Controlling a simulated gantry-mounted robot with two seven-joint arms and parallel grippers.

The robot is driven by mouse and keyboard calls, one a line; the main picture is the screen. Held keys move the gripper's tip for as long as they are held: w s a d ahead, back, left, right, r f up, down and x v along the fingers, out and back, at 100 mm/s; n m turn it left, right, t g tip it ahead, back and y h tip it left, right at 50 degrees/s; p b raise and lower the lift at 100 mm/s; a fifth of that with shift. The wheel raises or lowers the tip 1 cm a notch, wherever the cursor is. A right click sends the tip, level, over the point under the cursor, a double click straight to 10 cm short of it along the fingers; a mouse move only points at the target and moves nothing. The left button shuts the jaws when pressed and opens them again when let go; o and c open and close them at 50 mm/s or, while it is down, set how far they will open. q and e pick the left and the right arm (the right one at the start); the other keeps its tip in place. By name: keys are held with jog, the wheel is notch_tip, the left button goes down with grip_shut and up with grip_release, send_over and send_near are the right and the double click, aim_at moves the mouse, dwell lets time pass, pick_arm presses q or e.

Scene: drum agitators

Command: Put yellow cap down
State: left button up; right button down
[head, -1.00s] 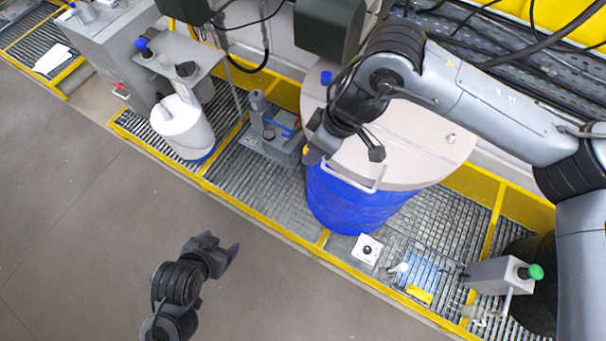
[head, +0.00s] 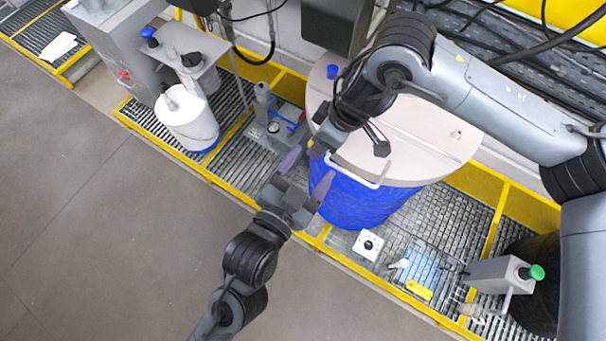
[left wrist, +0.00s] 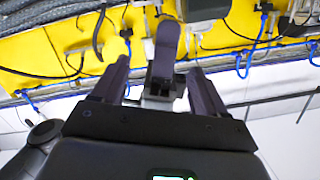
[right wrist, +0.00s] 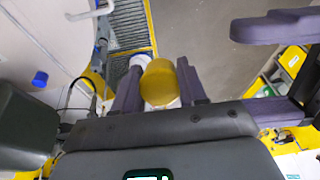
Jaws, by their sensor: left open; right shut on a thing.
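The yellow cap (right wrist: 159,83) shows in the right wrist view between the purple fingers of my right gripper (right wrist: 160,82), which is shut on it. In the head view my right gripper (head: 318,147) is above the front edge of the drum lid, and the cap is mostly hidden. My left gripper (head: 306,172) is open just in front of it. The left wrist view shows a purple finger of my right gripper (left wrist: 167,42) between the open fingers of my left gripper (left wrist: 162,75). I cannot tell whether they touch.
The blue drum (head: 365,205) has a beige lid (head: 430,140) with a handle (head: 358,175). A white container (head: 188,122) stands left. A switch box (head: 368,245), a yellow item (head: 419,291) and a green-capped device (head: 500,275) are on the grating at right. The floor is clear.

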pick_arm(q)
jog(key=shift+x, duration=2.8)
jog(key=shift+s, duration=0.1)
jog(key=c, duration=1.1)
pick_arm(e)
jog(key=c, duration=0.8)
grip_release()
jog(key=shift+a+r, duration=0.1)
jog(key=shift+o, duration=1.3)
pick_arm(q)
jog(key=shift+d, duration=0.15)
pick_arm(e)
jog(key=shift+a, duration=0.1)
